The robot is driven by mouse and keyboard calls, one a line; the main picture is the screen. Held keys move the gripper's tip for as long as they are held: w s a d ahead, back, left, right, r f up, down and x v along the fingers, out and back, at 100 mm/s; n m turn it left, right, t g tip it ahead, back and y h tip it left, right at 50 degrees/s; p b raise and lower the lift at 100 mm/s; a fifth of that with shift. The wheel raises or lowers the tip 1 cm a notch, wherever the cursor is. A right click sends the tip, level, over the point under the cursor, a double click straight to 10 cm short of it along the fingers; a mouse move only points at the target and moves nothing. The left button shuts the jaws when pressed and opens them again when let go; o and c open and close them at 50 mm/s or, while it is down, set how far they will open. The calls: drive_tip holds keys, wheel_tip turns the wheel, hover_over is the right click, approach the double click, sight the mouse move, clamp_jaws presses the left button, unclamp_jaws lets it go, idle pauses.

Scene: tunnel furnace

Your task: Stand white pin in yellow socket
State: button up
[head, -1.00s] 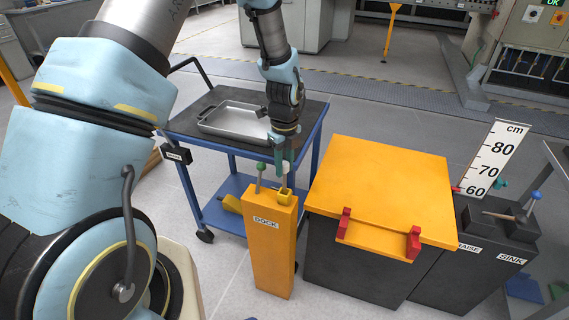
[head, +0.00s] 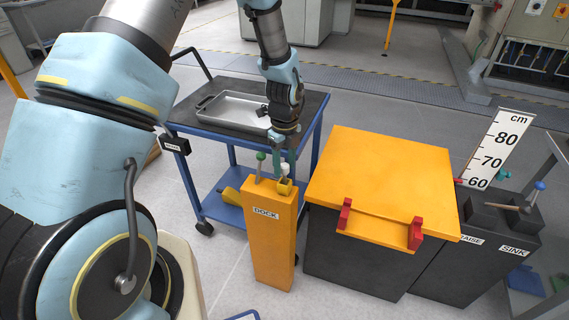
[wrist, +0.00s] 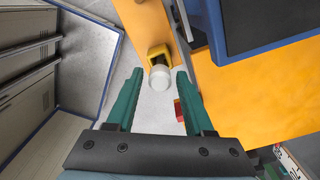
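The white pin (wrist: 159,78) shows its rounded top in the wrist view, and it also shows in the head view (head: 285,168). It appears upright at the yellow socket (wrist: 158,51), which sits on top of the orange DOCK post (head: 272,240). The socket also shows in the head view (head: 286,187). The pin's lower end is hidden, so its seating cannot be seen fully. My gripper (wrist: 159,72) is open, its green fingers on either side of the pin with a gap at each side. In the head view my gripper (head: 285,165) is just above the socket.
A blue cart (head: 318,108) with a metal tray (head: 205,104) is behind. A bin with an orange lid (head: 385,175) and red clips is close at right.

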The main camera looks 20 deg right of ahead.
drive_tip(key=shift+o, duration=1)
drive_tip(key=shift+r, duration=0.1)
wheel_tip(320, 180, up, 11)
drive_tip(key=b, duration=0.1)
drive_tip(key=shift+f+b, duration=0.2)
drive_tip(key=shift+b, duration=0.1)
drive_tip(key=s+a+r+n, duration=0.1)
drive_tip(key=a+r+n, duration=0.1)
drive_tip(key=a+n, duration=0.8)
drive_tip(key=s+a+r+n+t, duration=0.1)
drive_tip(key=a+r+n, duration=0.1)
drive_tip(key=a+n, duration=0.8)
drive_tip(key=s+a+r+n, duration=0.2)
drive_tip(key=a+n, duration=0.8)
drive_tip(key=n, duration=0.1)
drive_tip(key=shift+r+t, duration=0.25)
drive_tip(key=shift+t, duration=0.05)
